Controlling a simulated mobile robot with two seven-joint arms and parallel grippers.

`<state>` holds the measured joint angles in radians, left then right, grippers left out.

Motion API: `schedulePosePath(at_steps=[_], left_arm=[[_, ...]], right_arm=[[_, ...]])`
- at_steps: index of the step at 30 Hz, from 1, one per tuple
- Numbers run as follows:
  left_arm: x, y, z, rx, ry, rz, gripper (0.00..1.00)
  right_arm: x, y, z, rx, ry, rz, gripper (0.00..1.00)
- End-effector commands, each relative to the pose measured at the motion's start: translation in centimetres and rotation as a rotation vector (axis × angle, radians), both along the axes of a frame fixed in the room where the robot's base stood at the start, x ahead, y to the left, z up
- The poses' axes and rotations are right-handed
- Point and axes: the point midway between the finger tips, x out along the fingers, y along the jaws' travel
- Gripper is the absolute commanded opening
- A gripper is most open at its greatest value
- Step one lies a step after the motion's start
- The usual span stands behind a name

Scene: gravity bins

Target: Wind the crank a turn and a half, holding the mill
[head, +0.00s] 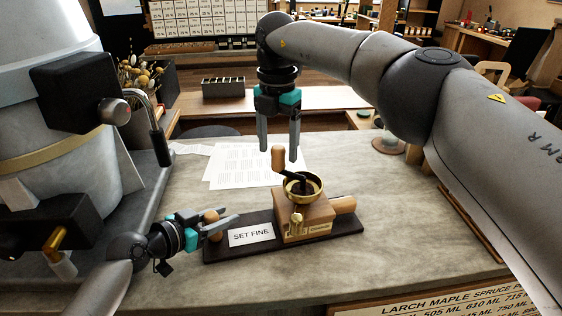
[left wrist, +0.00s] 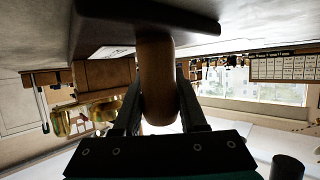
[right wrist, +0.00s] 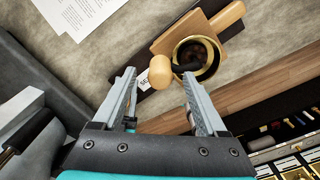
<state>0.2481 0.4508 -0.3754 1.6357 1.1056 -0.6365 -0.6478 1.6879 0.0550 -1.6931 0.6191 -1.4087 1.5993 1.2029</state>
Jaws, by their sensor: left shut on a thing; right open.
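The wooden mill (head: 290,222) has a brass bowl (head: 313,193) on top and sits on a dark base board (head: 347,244). A crank with an upright wooden knob (head: 278,158) rises over the bowl; the knob also shows in the right wrist view (right wrist: 160,73). My left gripper (head: 234,213) is shut on the wooden post (left wrist: 157,70) at the board's left end. My right gripper (head: 278,153) points down and is open, with its fingertips at either side of the knob. I cannot tell whether either finger touches it.
A "SET FINE" card (head: 251,235) lies on the board between post and mill. Paper sheets (head: 240,164) lie behind the mill. A large grey machine (head: 60,150) stands at the left. The counter (head: 400,220) right of the mill is clear.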

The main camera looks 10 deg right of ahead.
Motion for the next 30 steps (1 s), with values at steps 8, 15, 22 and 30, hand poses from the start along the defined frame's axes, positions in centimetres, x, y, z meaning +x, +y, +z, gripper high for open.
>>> schedulePosePath(at_steps=[8,15,22,30], left_arm=[[-0.1,-0.1,-0.1,0.003,0.002,-0.004,0.0],[-0.1,-0.1,-0.1,0.003,0.002,-0.004,0.0],[-0.1,-0.1,-0.1,0.003,0.002,-0.004,0.0],[-0.1,-0.1,-0.1,0.002,0.001,-0.004,0.0]], right_arm=[[0.0,0.0,-2.1,0.001,0.001,0.0,0.75],[0.0,0.0,-2.3,0.0,0.0,0.0,0.75],[0.0,0.0,-2.3,0.0,0.0,0.0,0.59],[0.0,0.0,-2.3,0.0,0.0,0.0,0.29]])
